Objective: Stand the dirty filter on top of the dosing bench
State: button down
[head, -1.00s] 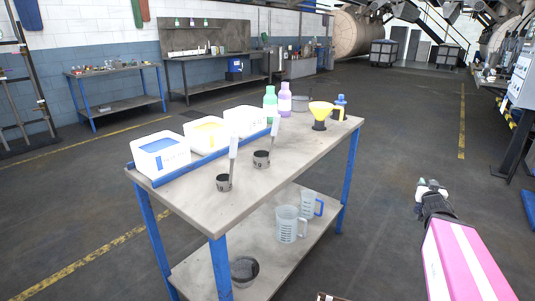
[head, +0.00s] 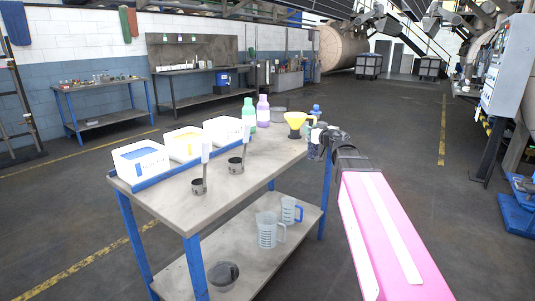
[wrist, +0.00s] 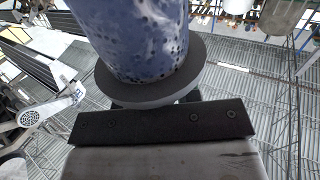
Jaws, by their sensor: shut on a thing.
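The dosing bench (head: 165,212) stands in front of me, a grey-topped table with blue legs and a lower shelf. My gripper (head: 318,146) is at the bench's far right corner in the head view, by the yellow funnel; I cannot tell whether it is over the top or beside it. In the wrist view my gripper (wrist: 160,124) is shut on the dirty filter (wrist: 145,38), a blue-stained perforated cylinder with a dark round flange. Its far end is out of the picture. In the head view the filter is not clearly made out.
On the bench are white boxes (head: 140,160) on a blue rail, two dark cups with upright handles (head: 199,186), green and purple bottles (head: 249,113), and a yellow funnel (head: 296,121). Jugs (head: 268,231) stand on the lower shelf. The near right top is bare.

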jog(key=s+a+r+n+g+y, duration=0.1)
jog(key=a+r+n+g+y, duration=0.55)
jog(key=a+r, duration=1.25)
jog(key=s+a+f+g, duration=0.1)
jog(key=a+f, duration=0.1)
jog(key=f, duration=0.7)
jog(key=s+a+f+n+g+y, duration=0.1)
jog(key=a+f, duration=0.2)
jog(key=f, duration=0.6)
jog(key=shift+a+f, duration=0.15)
jog(key=shift+f, duration=0.1)
jog(key=c, duration=0.8)
grip_release()
jog(key=shift+f, duration=0.1)
